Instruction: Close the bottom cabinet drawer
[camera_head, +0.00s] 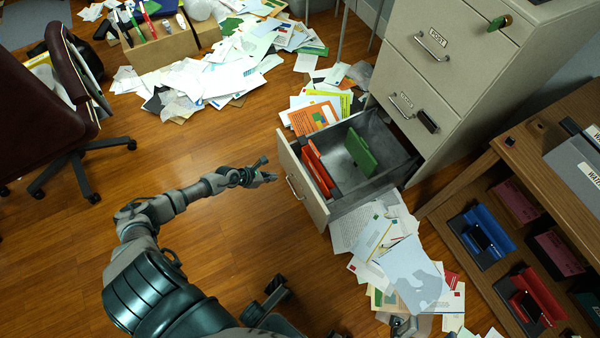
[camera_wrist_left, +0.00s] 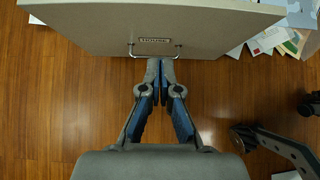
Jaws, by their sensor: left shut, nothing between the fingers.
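The bottom drawer (camera_head: 303,186) of the beige filing cabinet (camera_head: 450,80) is pulled well out, its front facing my left arm. Inside it are red folders (camera_head: 317,168) and a green folder (camera_head: 360,152). My left gripper (camera_head: 270,174) is shut and empty, in front of the drawer face near its metal handle (camera_head: 293,188). In the left wrist view the gripper (camera_wrist_left: 160,64) points at the drawer front (camera_wrist_left: 150,22), its tips just below the handle and label. I cannot tell if they touch. A grey part at the head view's bottom edge may be my right gripper (camera_head: 405,326).
Papers (camera_head: 410,270) lie against the drawer's near side and more (camera_head: 315,110) on its far side. A wooden shelf (camera_head: 470,235) with folders stands at the right. An office chair (camera_head: 60,110) stands at the left. The wooden floor around my left arm is clear.

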